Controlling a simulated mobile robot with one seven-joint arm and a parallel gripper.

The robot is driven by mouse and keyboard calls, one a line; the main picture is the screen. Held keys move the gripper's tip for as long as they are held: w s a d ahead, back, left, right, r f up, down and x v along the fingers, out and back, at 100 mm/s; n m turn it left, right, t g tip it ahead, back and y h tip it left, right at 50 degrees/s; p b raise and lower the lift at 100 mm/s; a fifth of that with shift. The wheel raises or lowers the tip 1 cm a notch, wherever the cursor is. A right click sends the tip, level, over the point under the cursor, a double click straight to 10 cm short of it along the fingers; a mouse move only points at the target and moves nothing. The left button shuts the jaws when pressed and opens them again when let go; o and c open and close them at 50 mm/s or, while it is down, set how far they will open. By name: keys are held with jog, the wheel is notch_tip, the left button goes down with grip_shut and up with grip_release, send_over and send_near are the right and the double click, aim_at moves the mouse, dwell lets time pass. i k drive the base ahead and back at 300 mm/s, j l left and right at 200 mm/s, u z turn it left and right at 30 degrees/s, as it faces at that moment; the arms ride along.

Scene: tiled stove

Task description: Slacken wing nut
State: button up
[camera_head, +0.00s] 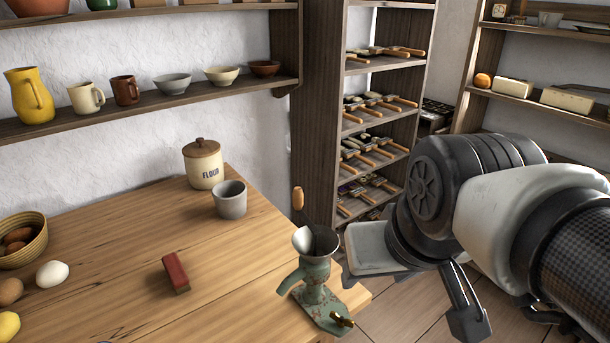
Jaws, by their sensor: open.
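A green, worn-looking hand grinder (314,278) with a metal hopper stands at the right front corner of the wooden table. A small brass-coloured piece, which looks like the wing nut (342,319), sits low at the front of its base plate by the table edge. It is small and its wings are hard to make out. My gripper (418,296) is open, to the right of the grinder and beyond the table's corner. It is apart from the wing nut, with nothing seen between its fingers. Part of the gripper is hidden by its own body.
On the wooden table (110,260) are a red-brown block (176,273), a grey cup (230,199), a flour jar (203,164) and a basket (22,240). A wooden crank handle (297,198) rises behind the hopper. Shelves with tools (375,150) stand behind. Floor shows right of the table.

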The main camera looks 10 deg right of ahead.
aim_at(333, 315)
jog(key=k, duration=0.35)
jog(key=l, duration=1.55)
jog(key=k+z, duration=0.05)
